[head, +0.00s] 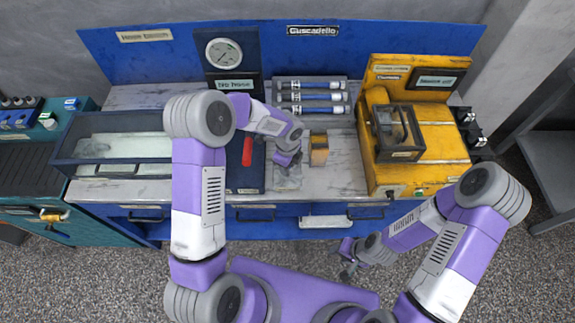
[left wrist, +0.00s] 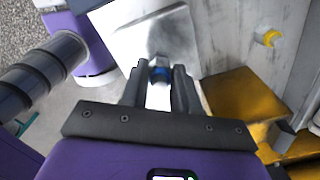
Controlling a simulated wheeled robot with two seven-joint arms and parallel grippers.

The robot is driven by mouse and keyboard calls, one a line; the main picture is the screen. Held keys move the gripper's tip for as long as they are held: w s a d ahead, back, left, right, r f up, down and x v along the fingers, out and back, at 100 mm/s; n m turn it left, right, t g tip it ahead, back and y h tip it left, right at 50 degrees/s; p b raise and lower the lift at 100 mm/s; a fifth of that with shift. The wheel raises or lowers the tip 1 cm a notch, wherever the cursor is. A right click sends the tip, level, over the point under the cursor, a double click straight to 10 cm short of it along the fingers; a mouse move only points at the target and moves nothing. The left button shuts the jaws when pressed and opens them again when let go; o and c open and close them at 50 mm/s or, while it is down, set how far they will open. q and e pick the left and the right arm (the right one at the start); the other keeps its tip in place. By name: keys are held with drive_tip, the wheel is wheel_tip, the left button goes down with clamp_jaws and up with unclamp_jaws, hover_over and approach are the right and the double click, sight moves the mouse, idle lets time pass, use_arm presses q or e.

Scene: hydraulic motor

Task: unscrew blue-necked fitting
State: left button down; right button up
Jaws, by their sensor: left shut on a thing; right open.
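The blue-necked fitting (left wrist: 159,74) shows in the left wrist view between the two dark fingers of my left gripper (left wrist: 160,88), which is shut on it. The fitting is at a pale metal plate (left wrist: 178,32); how far it is threaded in cannot be seen. In the head view my left gripper (head: 287,160) is over the middle of the bench and hides the fitting. My right gripper (head: 348,268) is open and empty, low in front of the bench, away from the fitting.
A yellow-brown block (head: 318,150) stands just right of my left gripper and shows close in the wrist view (left wrist: 240,105). A red-handled tool (head: 247,152) is to the left. A yellow machine (head: 415,150) stands at right, a glass-sided case (head: 120,145) at left. Blue-banded cylinders (head: 312,96) lie behind.

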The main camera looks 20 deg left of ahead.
use_arm(q)
drive_tip(key=n+b, duration=0.1)
drive_tip(key=n, duration=0.2)
drive_tip(key=shift+f+b, duration=0.1)
drive_tip(key=shift+b, duration=0.3)
drive_tip(key=shift+n, duration=1.4)
drive_tip(key=n+b, duration=0.2)
drive_tip(key=n, duration=0.3)
drive_tip(key=shift+r+n, duration=0.2)
drive_tip(key=shift+n, duration=0.1)
